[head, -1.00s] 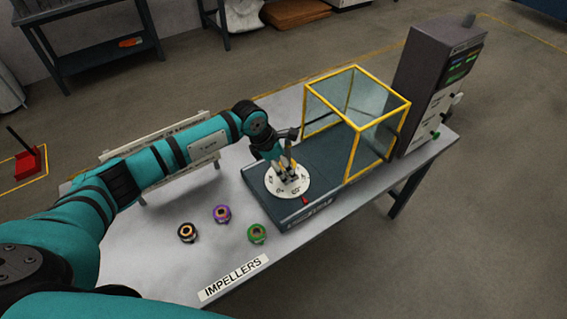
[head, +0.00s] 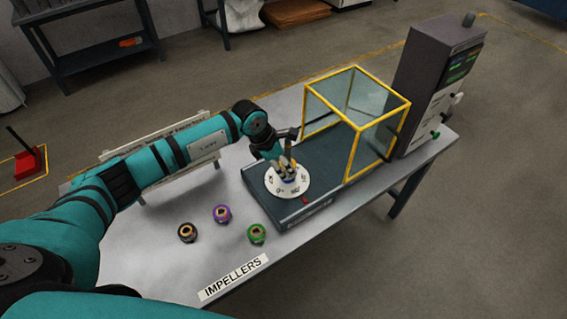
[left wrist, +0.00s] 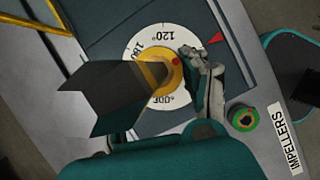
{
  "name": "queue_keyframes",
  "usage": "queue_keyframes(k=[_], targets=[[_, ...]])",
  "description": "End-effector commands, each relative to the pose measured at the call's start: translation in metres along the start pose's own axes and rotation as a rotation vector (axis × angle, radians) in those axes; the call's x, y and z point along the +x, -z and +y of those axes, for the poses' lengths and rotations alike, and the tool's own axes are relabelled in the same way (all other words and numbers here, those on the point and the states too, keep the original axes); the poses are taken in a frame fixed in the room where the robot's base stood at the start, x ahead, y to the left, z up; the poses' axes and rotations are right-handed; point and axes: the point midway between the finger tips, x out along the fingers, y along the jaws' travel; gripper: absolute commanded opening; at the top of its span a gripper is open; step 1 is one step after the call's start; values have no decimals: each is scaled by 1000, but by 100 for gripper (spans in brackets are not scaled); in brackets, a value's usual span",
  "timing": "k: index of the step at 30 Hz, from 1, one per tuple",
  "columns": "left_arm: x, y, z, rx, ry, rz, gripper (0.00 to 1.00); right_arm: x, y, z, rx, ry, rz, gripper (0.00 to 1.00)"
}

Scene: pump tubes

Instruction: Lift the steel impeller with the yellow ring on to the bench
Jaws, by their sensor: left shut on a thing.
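The impeller with the yellow ring (left wrist: 174,82) shows in the left wrist view, over the white dial with degree marks (left wrist: 137,52). A small red dot is on it. My left gripper (head: 286,172) points down at the dial (head: 301,186) in the head view and is shut on the impeller. The fingers hide much of it, and I cannot tell whether it touches the dial. In the left wrist view a dark finger covers its left side and a grey finger is at its right. My right gripper is not in view.
Black-and-orange (head: 187,232), purple (head: 222,214) and green (head: 257,233) impellers stand on the bench (head: 160,250), near the IMPELLERS label (head: 234,277). A yellow-framed clear guard (head: 357,109) stands right of the dial. Bare bench lies left of the dark machine base (head: 326,153).

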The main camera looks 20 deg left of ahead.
Motion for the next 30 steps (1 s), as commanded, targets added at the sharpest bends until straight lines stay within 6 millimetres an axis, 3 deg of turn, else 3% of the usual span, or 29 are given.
queue_keyframes(k=[30], targets=[[-12, -5, 0, 0, 0, -1, 1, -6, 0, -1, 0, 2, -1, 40]])
